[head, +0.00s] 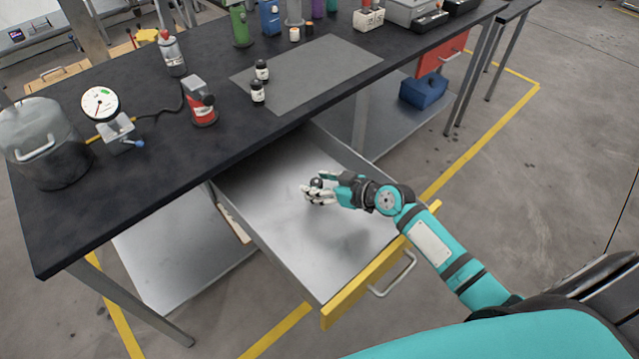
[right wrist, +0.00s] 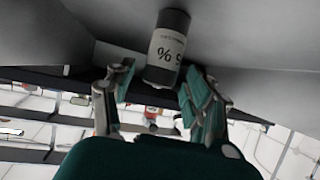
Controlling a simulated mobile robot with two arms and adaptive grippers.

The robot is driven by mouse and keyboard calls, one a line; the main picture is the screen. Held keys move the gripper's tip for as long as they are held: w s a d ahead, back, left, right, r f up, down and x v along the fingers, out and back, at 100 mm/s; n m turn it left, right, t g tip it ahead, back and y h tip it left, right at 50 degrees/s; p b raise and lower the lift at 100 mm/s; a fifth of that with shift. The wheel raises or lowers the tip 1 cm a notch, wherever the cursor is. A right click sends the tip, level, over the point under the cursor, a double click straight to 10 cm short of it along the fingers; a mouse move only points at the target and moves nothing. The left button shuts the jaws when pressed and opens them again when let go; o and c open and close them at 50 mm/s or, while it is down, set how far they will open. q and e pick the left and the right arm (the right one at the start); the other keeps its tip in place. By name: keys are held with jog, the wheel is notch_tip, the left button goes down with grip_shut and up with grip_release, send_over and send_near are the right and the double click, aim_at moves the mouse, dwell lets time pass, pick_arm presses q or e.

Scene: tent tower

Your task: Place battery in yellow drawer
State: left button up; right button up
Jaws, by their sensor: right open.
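My right gripper (head: 318,190) is inside the pulled-out yellow-fronted drawer (head: 370,285), over its bare metal floor. Its fingers are open. The battery, a dark cylinder with a white label, shows just beyond and between the fingertips in the right wrist view (right wrist: 167,48). In the head view a small dark end of the battery (head: 317,182) shows at the fingers. The wrist view shows a gap between the left finger and the battery; contact on the right side is unclear. I cannot tell whether the battery rests on the drawer floor. My left gripper is not in view.
The black workbench (head: 190,150) stands above the drawer. The drawer floor around my gripper is clear.

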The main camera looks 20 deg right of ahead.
jog(key=b+v, duration=0.1)
jog(key=v, duration=0.5)
jog(key=shift+s+d+r, duration=0.1)
jog(key=shift+s+d, duration=0.1)
jog(key=shift+s, duration=0.1)
jog(key=shift+s+d+r, duration=0.15)
jog(key=shift+s+r, duration=0.1)
jog(key=shift+s, duration=0.05)
jog(key=shift+r, duration=0.15)
